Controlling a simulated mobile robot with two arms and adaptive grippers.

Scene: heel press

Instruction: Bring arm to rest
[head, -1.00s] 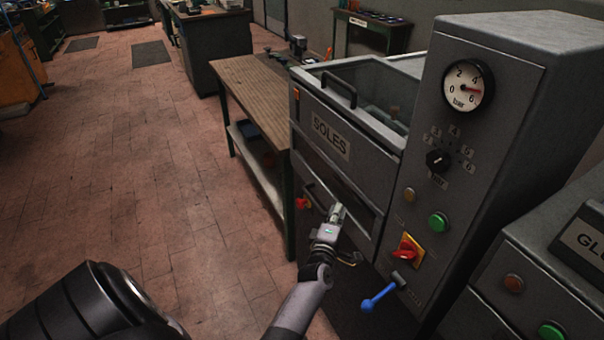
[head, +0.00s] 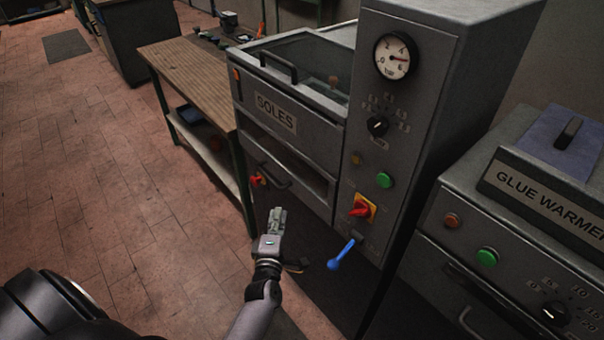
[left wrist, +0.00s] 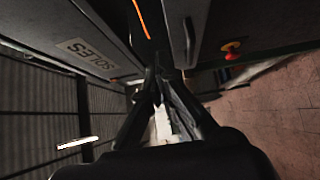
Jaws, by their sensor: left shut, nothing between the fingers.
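My left gripper (head: 278,216) is shut and empty in the head view. It is in front of the lower part of the grey heel press, left of the blue lever (head: 345,253), with a gap to both as far as I can tell. In the left wrist view its fingers (left wrist: 160,75) meet at the tips with nothing held between them. The press (head: 300,130) bears the SOLES label, which also shows at the upper left of the left wrist view (left wrist: 90,52). My right gripper is not in view.
A red-and-yellow switch (head: 362,208) and a green button (head: 384,180) are on the press front, below the gauge (head: 395,57). A glue warmer (head: 500,240) stands to the right. A wooden bench (head: 190,75) stands to the left.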

